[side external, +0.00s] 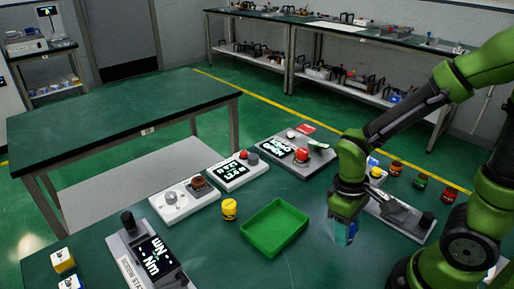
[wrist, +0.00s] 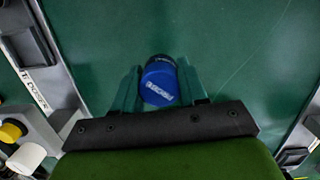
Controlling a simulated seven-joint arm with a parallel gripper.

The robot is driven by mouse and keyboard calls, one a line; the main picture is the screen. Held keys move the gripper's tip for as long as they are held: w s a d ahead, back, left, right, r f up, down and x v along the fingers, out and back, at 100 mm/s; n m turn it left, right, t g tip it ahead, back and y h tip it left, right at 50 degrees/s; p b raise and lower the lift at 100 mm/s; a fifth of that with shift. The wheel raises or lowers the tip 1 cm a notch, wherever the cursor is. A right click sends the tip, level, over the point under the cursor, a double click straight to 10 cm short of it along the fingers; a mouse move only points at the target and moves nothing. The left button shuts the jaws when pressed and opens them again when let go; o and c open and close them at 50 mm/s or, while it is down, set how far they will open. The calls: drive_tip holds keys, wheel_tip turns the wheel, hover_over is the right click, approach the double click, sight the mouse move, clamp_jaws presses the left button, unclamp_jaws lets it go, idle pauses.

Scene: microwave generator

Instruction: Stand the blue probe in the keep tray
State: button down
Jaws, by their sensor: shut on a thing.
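The blue probe (wrist: 160,87) is between the two fingers of my gripper (wrist: 160,84) in the wrist view, with white lettering on its blue end and a dark part beyond. My gripper is shut on it. In the side view my gripper (side external: 344,234) points down over the green bench, to the right of the green tray (side external: 273,228); a bit of blue shows at its fingers. The tray looks empty and is the only open tray near the gripper. The probe's lower end and its gap to the bench are not clear.
A yellow cylinder (side external: 229,209) stands left of the tray. Grey instrument boxes with dials and displays line the bench behind and left, one with a black knob (side external: 128,221). A grey device (side external: 405,213) and red, green and dark cylinders (side external: 420,182) stand right of the gripper.

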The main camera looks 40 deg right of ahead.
hover_over(285, 223)
drive_tip(key=shift+w+d+f, duration=0.1)
drive_tip(key=shift+f, duration=0.75)
drive_tip(key=shift+w+f, duration=0.2)
drive_tip(key=shift+f, duration=1.55)
drive_tip(key=shift+f, duration=0.15)
drive_tip(key=c, duration=0.9)
unclamp_jaws()
